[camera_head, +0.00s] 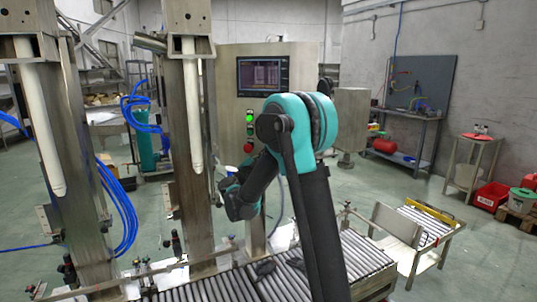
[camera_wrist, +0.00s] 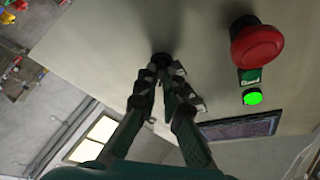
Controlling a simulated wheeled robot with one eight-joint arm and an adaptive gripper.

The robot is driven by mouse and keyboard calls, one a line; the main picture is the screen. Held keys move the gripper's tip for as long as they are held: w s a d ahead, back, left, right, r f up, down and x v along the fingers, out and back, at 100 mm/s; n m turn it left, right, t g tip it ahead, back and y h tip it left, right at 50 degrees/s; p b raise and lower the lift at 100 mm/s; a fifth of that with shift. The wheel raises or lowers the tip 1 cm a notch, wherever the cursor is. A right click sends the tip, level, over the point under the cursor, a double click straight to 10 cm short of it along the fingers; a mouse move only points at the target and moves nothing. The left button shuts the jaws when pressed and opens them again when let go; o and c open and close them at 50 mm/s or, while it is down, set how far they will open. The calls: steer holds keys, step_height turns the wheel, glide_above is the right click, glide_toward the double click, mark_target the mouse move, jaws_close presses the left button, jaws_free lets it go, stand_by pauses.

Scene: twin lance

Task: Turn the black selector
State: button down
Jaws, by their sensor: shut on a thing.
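The black selector (camera_wrist: 160,59) is a small dark knob on the pale face of the control cabinet in the wrist view. My gripper (camera_wrist: 162,76) reaches up to it, with its two fingertips closed in at the knob's near side and partly covering it. The fingers are shut on the selector. Its exact turned position cannot be made out. In the head view my arm stands in front of the cabinet (camera_head: 225,75), and the selector and fingertips are hidden behind my wrist.
A red mushroom button (camera_wrist: 257,43) sticks out to the right of the selector, with a lit green lamp (camera_wrist: 252,97) and a screen (camera_wrist: 240,125) below it. In the head view, steel columns (camera_head: 190,150) stand left of my arm and a roller conveyor (camera_head: 225,287) lies below.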

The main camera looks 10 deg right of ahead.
steer(key=shift+m, duration=0.4)
steer(key=c, duration=1.7)
jaws_free()
steer(key=shift+s, duration=0.1)
steer(key=v, duration=1.1)
steer(key=shift+s+a, duration=0.3)
